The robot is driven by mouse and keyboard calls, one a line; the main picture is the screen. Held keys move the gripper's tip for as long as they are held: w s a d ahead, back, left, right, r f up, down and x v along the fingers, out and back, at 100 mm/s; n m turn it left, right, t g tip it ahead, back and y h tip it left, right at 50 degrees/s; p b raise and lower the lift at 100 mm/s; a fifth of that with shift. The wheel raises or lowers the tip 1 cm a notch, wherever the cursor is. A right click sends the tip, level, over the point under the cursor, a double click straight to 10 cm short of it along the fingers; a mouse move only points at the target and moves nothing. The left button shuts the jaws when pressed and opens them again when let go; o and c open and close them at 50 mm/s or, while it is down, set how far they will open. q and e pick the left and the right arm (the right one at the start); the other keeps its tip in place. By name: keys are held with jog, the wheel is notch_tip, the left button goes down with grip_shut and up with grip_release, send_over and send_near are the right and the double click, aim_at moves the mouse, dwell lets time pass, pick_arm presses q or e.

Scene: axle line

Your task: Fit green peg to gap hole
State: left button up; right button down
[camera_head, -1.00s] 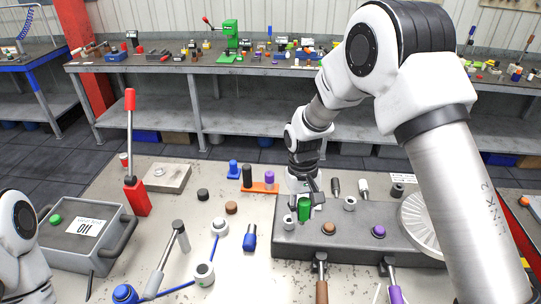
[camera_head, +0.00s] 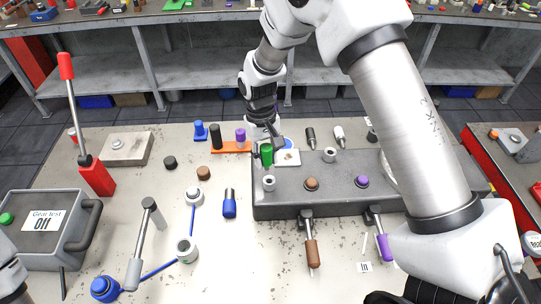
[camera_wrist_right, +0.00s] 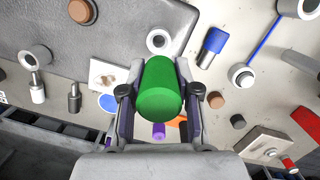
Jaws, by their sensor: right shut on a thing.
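The green peg (camera_head: 266,155) is upright in my right gripper (camera_head: 265,150), over the back left end of the grey block (camera_head: 285,206). In the right wrist view the green peg (camera_wrist_right: 162,85) sits between the two fingers of the right gripper (camera_wrist_right: 162,96), which are shut on it. A light ring-topped post (camera_head: 269,183) stands in front of the peg. I cannot make out which opening is the gap hole. My left gripper is out of view.
The block also carries a brown peg (camera_head: 311,184), a purple peg (camera_head: 362,181) and another ring-topped post (camera_head: 330,155). An orange strip (camera_head: 231,147) lies behind left. A grey gear-test box (camera_head: 45,225) and a red lever (camera_head: 97,178) stand left.

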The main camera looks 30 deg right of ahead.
jog(key=shift+w+f, duration=0.35)
jog(key=shift+f, duration=0.4)
jog(key=s, duration=0.1)
jog(key=s+f+b, duration=0.1)
jog(key=s, duration=0.1)
jog(key=shift+d, duration=0.1)
jog(key=shift+r, duration=0.3)
jog(key=shift+w+f, duration=0.35)
jog(key=shift+w, duration=0.6)
jog(key=shift+s+r, duration=0.2)
jog(key=shift+s, duration=0.25)
jog(key=shift+w+f, duration=0.1)
jog(key=shift+w, duration=0.15)
jog(key=shift+p, duration=0.3)
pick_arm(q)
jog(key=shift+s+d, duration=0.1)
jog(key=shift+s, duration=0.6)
pick_arm(e)
jog(key=shift+s, duration=0.35)
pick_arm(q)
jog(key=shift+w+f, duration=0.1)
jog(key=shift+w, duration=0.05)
pick_arm(e)
jog(key=shift+w, duration=0.15)
jog(key=shift+f, duration=0.15)
